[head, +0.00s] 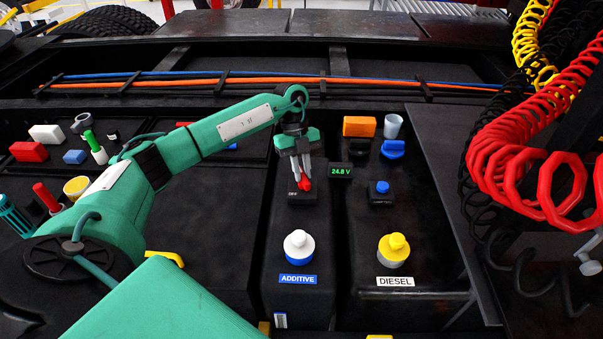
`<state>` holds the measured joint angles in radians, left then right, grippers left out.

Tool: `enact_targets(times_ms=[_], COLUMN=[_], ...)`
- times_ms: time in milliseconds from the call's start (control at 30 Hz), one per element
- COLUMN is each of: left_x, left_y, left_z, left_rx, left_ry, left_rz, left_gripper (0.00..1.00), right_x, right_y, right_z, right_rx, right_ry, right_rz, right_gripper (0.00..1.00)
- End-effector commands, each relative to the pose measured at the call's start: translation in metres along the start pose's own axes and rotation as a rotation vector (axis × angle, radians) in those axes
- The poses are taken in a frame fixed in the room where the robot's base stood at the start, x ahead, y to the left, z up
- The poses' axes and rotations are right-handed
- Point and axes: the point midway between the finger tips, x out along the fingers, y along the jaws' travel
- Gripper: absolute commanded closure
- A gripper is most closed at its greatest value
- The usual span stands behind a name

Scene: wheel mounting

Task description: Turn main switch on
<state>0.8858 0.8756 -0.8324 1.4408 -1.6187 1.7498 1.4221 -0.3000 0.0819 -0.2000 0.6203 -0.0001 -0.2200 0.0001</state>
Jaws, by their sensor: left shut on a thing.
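The main switch is a red knob (305,183) on a small black block with a white "OFF" mark (293,193). It sits on a black box in the middle of the head view. My left gripper (302,174) points down from above with its fingers closed around the red knob. The fingers partly cover the knob, so its exact angle is hard to tell. A small display (340,171) right of the switch reads 24.8 V in green. My right gripper is not in view.
A white-and-blue additive cap (298,246) and a yellow diesel cap (394,249) stand in front. A blue button (382,187) and an orange block (358,126) are to the right. Red coiled hose (530,165) hangs at far right. Loose parts lie at left.

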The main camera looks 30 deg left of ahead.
Motion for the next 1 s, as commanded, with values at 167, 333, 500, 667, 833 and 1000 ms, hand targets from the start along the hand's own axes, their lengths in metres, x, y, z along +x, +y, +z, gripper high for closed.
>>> enact_targets(times_ms=[167, 333, 500, 667, 833, 1000], left_x=[0.001, 0.0, 0.0, -0.001, -0.001, -0.001], left_y=[-0.002, -0.002, -0.003, -0.003, -0.003, -0.003], left_z=[0.001, 0.001, 0.0, 0.0, 0.0, 0.0], left_rx=[0.142, 0.256, 0.338, 0.387, 0.41, 0.416], left_ry=[-0.002, -0.003, -0.003, -0.003, -0.003, -0.003], left_rz=[0.057, 0.104, 0.139, 0.158, 0.169, 0.171], left_gripper=[1.0, 1.0, 1.0, 1.0, 1.0, 1.0], right_x=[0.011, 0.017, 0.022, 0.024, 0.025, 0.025], right_y=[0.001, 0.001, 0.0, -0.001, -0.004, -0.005], right_z=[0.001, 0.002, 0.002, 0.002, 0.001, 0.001], right_rx=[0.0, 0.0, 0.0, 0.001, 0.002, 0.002], right_ry=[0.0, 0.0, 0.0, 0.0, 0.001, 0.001], right_rz=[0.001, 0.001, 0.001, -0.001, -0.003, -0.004], right_gripper=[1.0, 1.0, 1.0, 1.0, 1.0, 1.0])
